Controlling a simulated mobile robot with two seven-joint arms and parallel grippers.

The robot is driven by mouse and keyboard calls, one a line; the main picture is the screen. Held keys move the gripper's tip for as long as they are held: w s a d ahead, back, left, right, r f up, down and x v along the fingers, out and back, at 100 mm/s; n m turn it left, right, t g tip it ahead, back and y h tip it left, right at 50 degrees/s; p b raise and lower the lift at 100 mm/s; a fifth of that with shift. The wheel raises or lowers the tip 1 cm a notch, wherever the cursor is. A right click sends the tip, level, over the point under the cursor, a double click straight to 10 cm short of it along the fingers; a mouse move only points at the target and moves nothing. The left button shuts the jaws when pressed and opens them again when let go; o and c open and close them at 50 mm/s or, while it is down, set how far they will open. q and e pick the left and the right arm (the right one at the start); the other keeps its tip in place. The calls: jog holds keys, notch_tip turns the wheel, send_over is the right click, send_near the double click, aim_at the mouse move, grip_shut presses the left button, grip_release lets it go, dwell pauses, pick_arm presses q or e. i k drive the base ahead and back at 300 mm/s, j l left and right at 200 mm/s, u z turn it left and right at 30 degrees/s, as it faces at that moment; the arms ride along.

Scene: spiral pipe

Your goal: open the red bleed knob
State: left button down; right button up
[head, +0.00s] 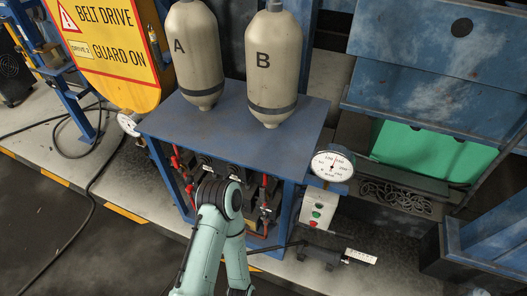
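Several small red parts show on the front of the blue-framed stand (235,120). A red handle (178,158) is at its left side, another red part (190,188) is lower, and a small red part (265,208) is at the right, above a red hose (258,234). I cannot tell which is the bleed knob. One of my arms (212,235), pale green with a dark joint, comes up from the bottom and reaches the middle of the stand's front. It hides part of the valves there. I cannot make out its gripper's fingers. My other gripper does not show.
Tanks A (197,55) and B (273,65) stand on the blue top. A round gauge (333,166) is at the right, above a white box with a green button (318,212). Cables lie on the floor at left.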

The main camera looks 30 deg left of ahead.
aim_at(190, 188)
jog(key=u, duration=1.55)
